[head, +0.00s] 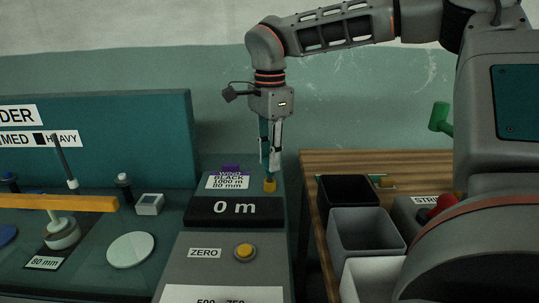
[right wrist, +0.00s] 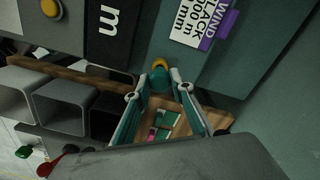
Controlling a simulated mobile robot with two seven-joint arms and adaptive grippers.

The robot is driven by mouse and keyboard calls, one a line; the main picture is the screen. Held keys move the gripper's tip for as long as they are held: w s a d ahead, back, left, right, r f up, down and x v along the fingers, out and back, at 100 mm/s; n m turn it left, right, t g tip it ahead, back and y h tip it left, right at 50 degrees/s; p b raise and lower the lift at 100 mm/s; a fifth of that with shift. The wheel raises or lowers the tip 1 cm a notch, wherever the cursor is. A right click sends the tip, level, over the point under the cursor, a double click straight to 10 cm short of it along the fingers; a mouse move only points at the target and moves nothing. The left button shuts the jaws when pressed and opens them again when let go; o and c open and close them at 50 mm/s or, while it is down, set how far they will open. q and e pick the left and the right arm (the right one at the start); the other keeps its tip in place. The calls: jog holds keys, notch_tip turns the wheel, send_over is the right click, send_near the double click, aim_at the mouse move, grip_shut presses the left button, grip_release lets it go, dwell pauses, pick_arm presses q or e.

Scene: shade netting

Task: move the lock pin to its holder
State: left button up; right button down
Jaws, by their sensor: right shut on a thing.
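My right gripper (head: 270,158) points straight down over the back right of the grey console, just right of the "0 m" display. It is shut on a slim piece, which I take to be the lock pin. A yellow end (head: 270,185) shows right below the fingertips. In the right wrist view, a rounded teal piece (right wrist: 160,80) sits between the fingertips of my gripper (right wrist: 160,92), with yellow (right wrist: 160,63) just beyond it. I cannot tell whether the yellow is part of the pin or its holder. My left gripper is not in view.
The "0 m" display (head: 234,209) and a yellow ZERO button (head: 245,251) are on the console. A wooden table (head: 330,157) at right holds a black bin (head: 347,190), a grey bin (head: 365,233) and a white bin (head: 368,280). An orange bar (head: 60,203) spans the left.

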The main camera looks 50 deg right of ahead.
jog(key=shift+f, duration=0.7)
dwell(0.5)
jog(key=shift+f, duration=0.35)
jog(key=shift+f, duration=0.1)
jog(key=c, duration=1.7)
grip_release()
